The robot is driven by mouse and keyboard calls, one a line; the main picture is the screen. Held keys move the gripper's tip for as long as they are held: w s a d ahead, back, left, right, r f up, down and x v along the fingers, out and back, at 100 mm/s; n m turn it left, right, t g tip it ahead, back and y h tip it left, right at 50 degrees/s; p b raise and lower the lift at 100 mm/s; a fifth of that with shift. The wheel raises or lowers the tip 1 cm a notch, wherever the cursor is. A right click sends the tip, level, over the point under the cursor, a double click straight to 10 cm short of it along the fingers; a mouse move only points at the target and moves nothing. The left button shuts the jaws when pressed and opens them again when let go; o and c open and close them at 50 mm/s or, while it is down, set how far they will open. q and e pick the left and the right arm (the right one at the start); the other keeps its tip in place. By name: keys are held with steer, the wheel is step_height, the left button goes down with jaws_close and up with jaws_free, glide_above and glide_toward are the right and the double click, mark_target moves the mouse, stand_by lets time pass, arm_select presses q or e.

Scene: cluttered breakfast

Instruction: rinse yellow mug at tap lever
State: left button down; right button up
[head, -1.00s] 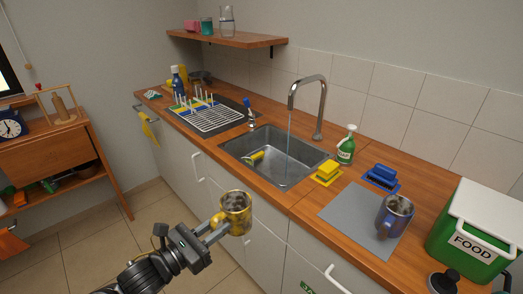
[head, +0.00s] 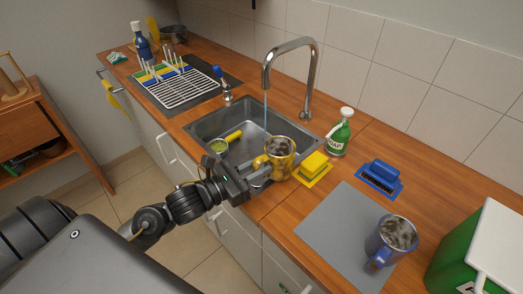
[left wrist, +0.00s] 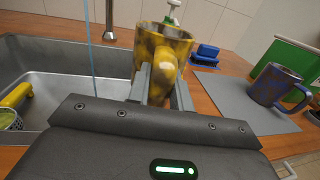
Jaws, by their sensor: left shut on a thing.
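The yellow mug (head: 281,155), mottled with brown stains, is upright at the sink's front right corner. My left gripper (head: 264,169) is shut on the mug's handle side; the mug also shows in the left wrist view (left wrist: 160,52). A thin water stream (head: 266,108) falls from the chrome tap (head: 310,75). In the left wrist view the stream (left wrist: 89,50) passes left of the mug, apart from it. A small chrome fitting with a blue handle (head: 221,78), seemingly the tap lever, stands at the sink's back left corner. My right gripper is not in view.
The sink (head: 205,125) holds a yellow-handled strainer (head: 221,146). Close right of the mug are a yellow sponge (head: 314,165) and a green soap bottle (head: 339,133). A blue mug (head: 392,240) stands on the grey mat (head: 335,235). A blue brush (head: 380,175) lies behind it.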

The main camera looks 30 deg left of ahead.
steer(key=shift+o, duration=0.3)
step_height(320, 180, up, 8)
steer(key=p, duration=0.8)
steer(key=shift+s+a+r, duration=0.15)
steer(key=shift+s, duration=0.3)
arm_select(q)
steer(key=s+a+r+n+t+y, duration=0.1)
steer(key=s+a+r+y, duration=0.1)
steer(key=s+r, duration=0.3)
steer(key=shift+a, duration=0.35)
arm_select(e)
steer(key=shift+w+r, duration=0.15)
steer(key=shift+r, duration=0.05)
arm_select(q)
steer(key=w+a+f+b, duration=0.1)
steer(key=w+a, duration=0.2)
steer(key=w, duration=0.3)
steer(key=w+a+f+b, duration=0.2)
steer(key=w+a, duration=0.1)
steer(key=w, duration=0.3)
steer(key=shift+w+a, duration=0.2)
steer(key=shift+a, duration=0.05)
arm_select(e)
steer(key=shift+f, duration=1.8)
arm_select(q)
steer(key=shift+r, duration=0.1)
steer(key=shift+d, duration=0.15)
